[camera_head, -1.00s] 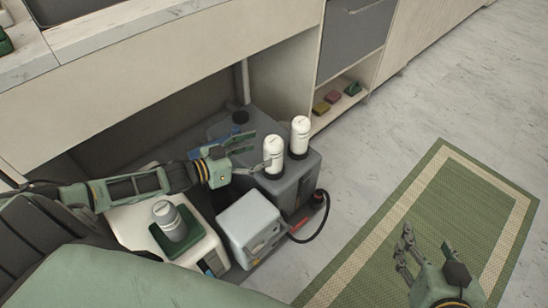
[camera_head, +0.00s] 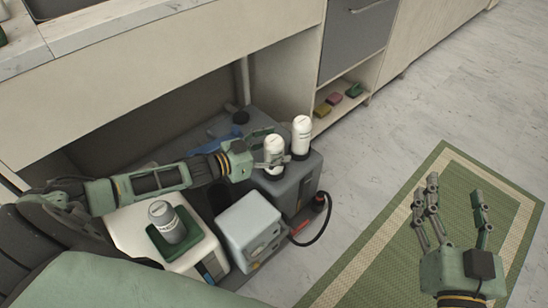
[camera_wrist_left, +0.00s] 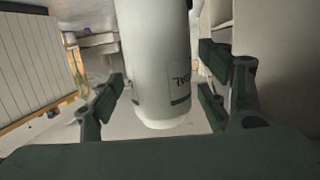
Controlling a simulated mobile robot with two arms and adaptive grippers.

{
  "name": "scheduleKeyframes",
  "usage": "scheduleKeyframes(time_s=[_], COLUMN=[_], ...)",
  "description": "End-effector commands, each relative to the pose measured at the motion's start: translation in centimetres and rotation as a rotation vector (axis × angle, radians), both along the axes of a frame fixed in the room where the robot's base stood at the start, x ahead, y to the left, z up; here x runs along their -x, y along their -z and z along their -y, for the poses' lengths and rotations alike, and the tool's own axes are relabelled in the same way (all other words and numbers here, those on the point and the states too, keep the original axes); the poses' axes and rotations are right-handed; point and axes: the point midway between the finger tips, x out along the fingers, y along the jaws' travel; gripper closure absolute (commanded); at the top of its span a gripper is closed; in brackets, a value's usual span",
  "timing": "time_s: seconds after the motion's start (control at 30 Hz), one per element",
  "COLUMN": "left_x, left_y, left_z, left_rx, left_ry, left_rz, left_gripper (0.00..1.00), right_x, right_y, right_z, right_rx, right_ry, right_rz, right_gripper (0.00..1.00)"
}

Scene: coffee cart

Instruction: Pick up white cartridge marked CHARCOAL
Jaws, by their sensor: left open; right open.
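Two white cartridges with dark bases stand upright on a dark grey unit (camera_head: 308,178) under the counter. My left gripper (camera_head: 272,147) is open at the left cartridge (camera_head: 275,163), with its fingers on either side of it. In the left wrist view the white cartridge (camera_wrist_left: 158,65) stands between the open fingers, with a gap visible on each side. Part of its dark lettering shows, seemingly ending in "AL". The other white cartridge (camera_head: 301,136) is just to the right; I cannot read its label. My right gripper (camera_head: 455,192) is open and empty above the green mat.
A grey canister (camera_head: 167,222) sits in a green holder on a white machine (camera_head: 130,225). A light grey box (camera_head: 247,222) and a black hose (camera_head: 325,222) are in front of the unit. The cabinet wall (camera_head: 180,75) rises behind. The green mat (camera_head: 375,270) lies at right.

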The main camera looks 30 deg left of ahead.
Motion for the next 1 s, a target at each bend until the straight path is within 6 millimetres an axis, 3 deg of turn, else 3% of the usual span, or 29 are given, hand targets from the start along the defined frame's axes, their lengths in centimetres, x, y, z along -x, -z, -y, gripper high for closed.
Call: scheduleKeyframes(time_s=[0.13, 0.8, 1.0], left_x=[0.02, 0.05, -0.01], left_y=[0.01, 0.01, -0.13], left_z=[-0.01, -0.04, -0.02], left_rx=[-0.001, -0.001, 0.001], left_ry=[0.0, 0.0, 0.0], left_rz=[-0.001, -0.001, 0.002], left_gripper=[0.31, 0.89, 0.91], right_x=[-0.01, 0.0, 0.0], right_y=[0.0, -0.01, -0.01], right_z=[0.0, -0.01, -0.01], right_rx=[0.0, 0.0, 0.0], right_ry=[0.0, 0.0, 0.0], right_rz=[-0.001, -0.002, -0.002], right_gripper=[0.38, 0.38, 0.38])
